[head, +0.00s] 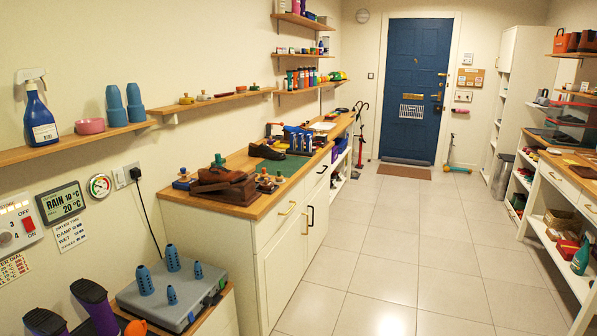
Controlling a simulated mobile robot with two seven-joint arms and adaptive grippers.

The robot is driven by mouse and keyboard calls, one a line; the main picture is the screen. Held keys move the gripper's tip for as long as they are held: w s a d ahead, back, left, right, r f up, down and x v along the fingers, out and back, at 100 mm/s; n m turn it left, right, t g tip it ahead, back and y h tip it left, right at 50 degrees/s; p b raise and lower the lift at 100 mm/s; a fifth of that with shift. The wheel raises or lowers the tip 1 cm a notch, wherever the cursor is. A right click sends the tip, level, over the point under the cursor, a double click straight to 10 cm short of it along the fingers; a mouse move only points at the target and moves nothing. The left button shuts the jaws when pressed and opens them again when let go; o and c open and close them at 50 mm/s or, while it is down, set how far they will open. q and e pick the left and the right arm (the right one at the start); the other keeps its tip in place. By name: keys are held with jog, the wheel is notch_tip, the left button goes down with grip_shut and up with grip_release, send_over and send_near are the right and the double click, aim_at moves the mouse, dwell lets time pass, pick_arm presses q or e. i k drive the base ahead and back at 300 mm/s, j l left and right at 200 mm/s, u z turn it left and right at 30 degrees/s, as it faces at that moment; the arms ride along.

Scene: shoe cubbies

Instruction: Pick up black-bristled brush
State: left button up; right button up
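I cannot single out the black-bristled brush for certain at this size. Several small wooden-handled pieces, possibly brushes, stand on the wooden counter (232,209) along the left wall. One small piece (183,179) is at the counter's near left. Others (267,182) are right of a pair of brown shoes (225,187). Their bristles are too small to tell by colour. Neither of my grippers is in view.
A green mat (285,167) and a dark shoe (266,151) lie farther along the counter. A grey case with blue posts (172,296) and purple boots (95,305) are at bottom left. The tiled floor (385,255) is clear. Shelving (550,215) lines the right.

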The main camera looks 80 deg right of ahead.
aim_at(250, 170)
jog(key=z, duration=2.45)
jog(key=i+l+z, duration=0.4)
jog(key=i, duration=0.5)
jog(key=i+z, duration=0.45)
jog(key=i, duration=0.45)
jog(key=i+l+u, duration=0.1)
jog(key=i+u, duration=0.35)
jog(key=i+l+u, duration=0.7)
jog(key=i+u, duration=0.15)
